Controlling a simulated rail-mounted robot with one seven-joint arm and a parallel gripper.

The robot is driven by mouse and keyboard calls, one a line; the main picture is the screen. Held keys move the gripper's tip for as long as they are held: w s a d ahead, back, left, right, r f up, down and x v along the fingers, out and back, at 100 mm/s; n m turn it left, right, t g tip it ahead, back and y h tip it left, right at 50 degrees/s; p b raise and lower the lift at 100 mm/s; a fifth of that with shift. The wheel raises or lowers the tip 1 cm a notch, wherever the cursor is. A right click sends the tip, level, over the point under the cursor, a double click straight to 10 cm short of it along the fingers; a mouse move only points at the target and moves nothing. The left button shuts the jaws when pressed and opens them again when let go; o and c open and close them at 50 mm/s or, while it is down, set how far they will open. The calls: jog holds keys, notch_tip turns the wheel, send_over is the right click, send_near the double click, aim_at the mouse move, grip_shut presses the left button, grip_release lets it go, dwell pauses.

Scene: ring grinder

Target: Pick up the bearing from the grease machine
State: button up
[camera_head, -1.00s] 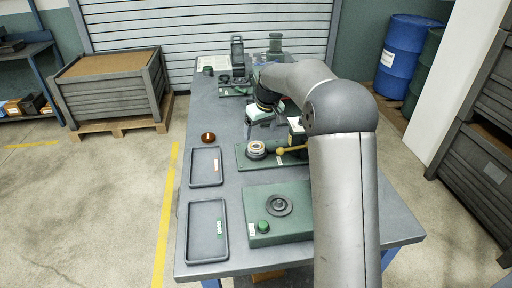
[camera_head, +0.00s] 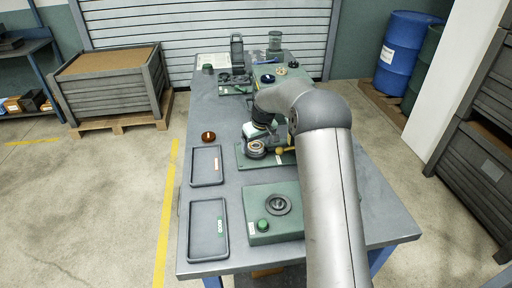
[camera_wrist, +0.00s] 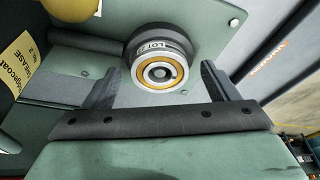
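The bearing (camera_head: 255,147), a metal ring with yellow-orange bands, sits on a dark round seat on the green plate of the grease machine (camera_head: 278,161). In the wrist view the bearing (camera_wrist: 162,72) is in the upper middle, with lettering on the side of its ring or seat. My gripper (camera_wrist: 160,70) is open, with one dark finger to each side of the bearing and gaps showing between them. In the head view my gripper (camera_head: 260,133) is low, just behind the bearing, and partly hidden by my arm. Whether the fingers touch the bearing cannot be told.
A yellow ball handle (camera_wrist: 76,8) and a yellow grease label (camera_wrist: 20,62) are left of the bearing in the wrist view. Two dark trays (camera_head: 206,166) lie left on the table. A green machine with a button (camera_head: 264,225) stands nearer. An amber disc (camera_head: 208,136) lies behind the trays.

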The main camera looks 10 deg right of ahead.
jog(key=c, duration=1)
jog(key=shift+c, duration=0.5)
jog(key=shift+r, duration=0.1)
